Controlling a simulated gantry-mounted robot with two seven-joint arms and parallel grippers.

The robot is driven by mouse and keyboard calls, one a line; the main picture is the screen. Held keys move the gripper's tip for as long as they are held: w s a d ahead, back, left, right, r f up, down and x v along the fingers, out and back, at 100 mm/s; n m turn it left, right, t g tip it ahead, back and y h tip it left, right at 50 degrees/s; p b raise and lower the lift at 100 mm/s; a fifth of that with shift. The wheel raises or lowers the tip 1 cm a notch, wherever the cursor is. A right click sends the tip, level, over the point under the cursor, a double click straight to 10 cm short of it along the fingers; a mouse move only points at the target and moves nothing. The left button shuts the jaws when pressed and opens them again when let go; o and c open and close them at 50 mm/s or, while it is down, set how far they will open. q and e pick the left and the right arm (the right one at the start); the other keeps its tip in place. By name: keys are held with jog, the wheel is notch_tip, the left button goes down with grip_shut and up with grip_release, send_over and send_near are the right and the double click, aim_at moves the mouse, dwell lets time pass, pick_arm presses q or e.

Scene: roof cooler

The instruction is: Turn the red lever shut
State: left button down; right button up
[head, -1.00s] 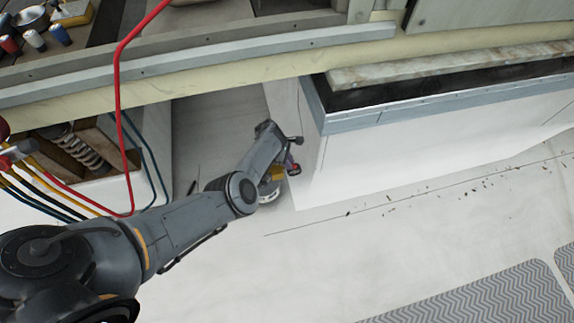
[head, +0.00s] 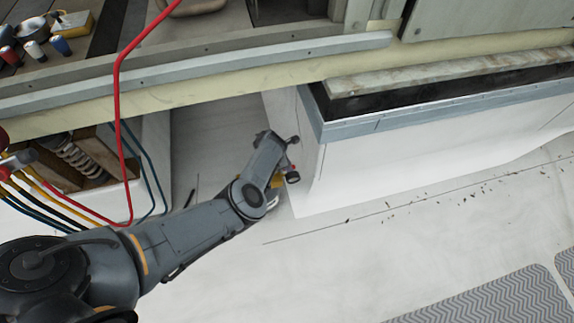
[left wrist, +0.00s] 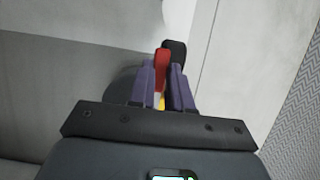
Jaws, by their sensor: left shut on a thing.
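The red lever (left wrist: 162,66) shows in the left wrist view between the two purple fingers of my left gripper (left wrist: 164,82). The fingers are shut on it. A black rounded part (left wrist: 176,50) stands right beside the red lever, and a bit of yellow shows below, between the fingers. In the head view my left gripper (head: 284,175) is low by the corner of the white box, mostly hidden under my own wrist. A small dark red-tinged piece shows beside it there, but I cannot make out the lever's angle. My right gripper is in neither view.
A white box (head: 400,150) with a grey-blue rim stands right of the gripper. A red hose (head: 118,110) hangs at the left, near coloured cables and a coil spring (head: 80,158). The pale floor (head: 330,260) in front is open, with dark debris and grey mats.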

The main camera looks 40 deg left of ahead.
pick_arm(q)
jog(key=c, duration=1.3)
grip_release()
jog(key=shift+a+r, duration=0.1)
jog(key=shift+s+a+r+p, duration=0.1)
jog(key=shift+s+r+p, duration=0.1)
jog(key=shift+r+p, duration=0.45)
jog(key=p+v, duration=0.7)
jog(key=v, duration=0.2)
jog(key=shift+s+r, duration=0.1)
